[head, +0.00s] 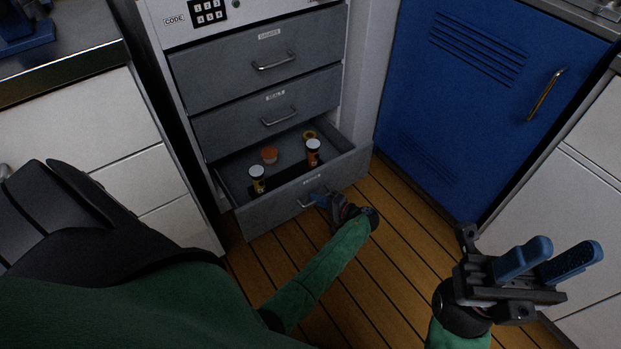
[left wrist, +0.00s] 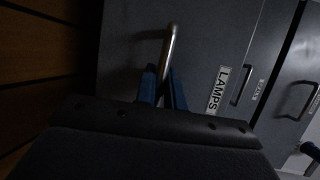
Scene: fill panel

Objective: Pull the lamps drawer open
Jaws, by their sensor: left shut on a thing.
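The lamps drawer (head: 228,181) is the lowest of three grey drawers and stands pulled out, with several small jars inside. Its front carries a LAMPS label (left wrist: 218,90), readable in the left wrist view. My left gripper (head: 319,199) is shut on the metal handle of that drawer; the handle (left wrist: 168,50) passes between its blue fingers in the left wrist view. My right gripper (head: 548,262) is raised at the lower right, its two blue fingers apart with nothing between them.
Two closed grey drawers, an upper one (head: 226,72) and a middle one (head: 232,127), sit above it under a keypad (head: 208,11). A closed blue cabinet door (head: 468,120) stands to the right. The wooden floor (head: 385,275) in front is clear.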

